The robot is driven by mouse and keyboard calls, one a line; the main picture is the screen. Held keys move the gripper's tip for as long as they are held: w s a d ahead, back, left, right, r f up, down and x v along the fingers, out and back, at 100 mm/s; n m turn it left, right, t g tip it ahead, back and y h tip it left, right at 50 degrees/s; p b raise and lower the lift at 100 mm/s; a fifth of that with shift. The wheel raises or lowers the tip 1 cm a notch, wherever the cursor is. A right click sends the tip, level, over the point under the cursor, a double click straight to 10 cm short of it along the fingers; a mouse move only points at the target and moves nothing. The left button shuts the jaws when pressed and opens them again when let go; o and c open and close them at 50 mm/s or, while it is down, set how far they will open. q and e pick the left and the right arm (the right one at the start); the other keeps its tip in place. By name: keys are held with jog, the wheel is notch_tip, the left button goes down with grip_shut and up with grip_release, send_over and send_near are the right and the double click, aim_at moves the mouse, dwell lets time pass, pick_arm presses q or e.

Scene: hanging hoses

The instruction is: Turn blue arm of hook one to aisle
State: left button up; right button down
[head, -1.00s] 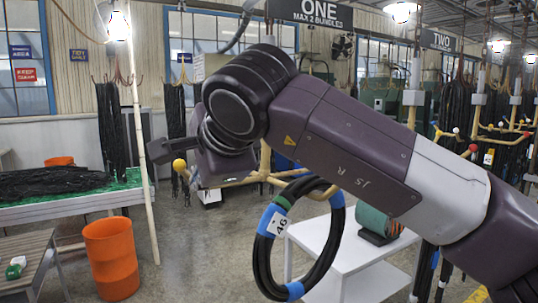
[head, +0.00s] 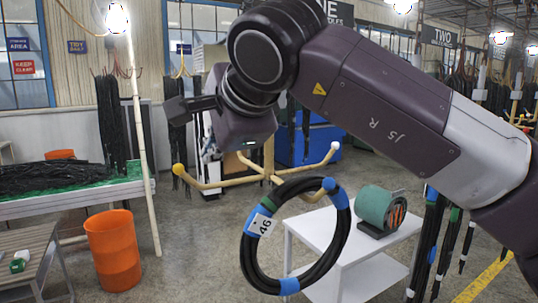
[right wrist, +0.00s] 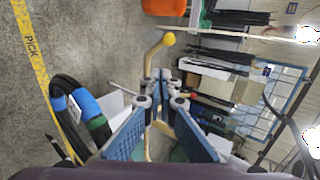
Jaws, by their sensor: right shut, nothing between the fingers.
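Hook one (head: 245,176) is a yellow hook with a yellow-tipped arm (head: 178,169) to the left, a white-tipped arm (head: 334,146) to the right and a blue-tipped arm (head: 328,184) toward me. A black hose bundle tagged 46 (head: 248,262), with blue and green bands, hangs on the blue arm. My right gripper (right wrist: 165,80) is shut and empty. In the right wrist view, the yellow tip (right wrist: 168,38) shows just beyond its fingers, and the banded hose (right wrist: 84,104) lies left of them. In the head view my right wrist hides the hook's upper part. My left gripper is out of view.
A white table (head: 312,230) with a green drum (head: 378,207) stands behind the bundle. An orange bin (head: 112,250) and a green-topped bench (head: 110,190) stand at left, near a pale pole (head: 143,150). Black hoses hang at right.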

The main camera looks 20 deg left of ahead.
jog(key=s+d+r+b, duration=0.3)
jog(key=s+d+b, duration=0.4)
jog(key=d, duration=0.4)
jog(key=shift+s+r, duration=0.15)
jog(key=shift+r, duration=0.1)
dwell(0.7)
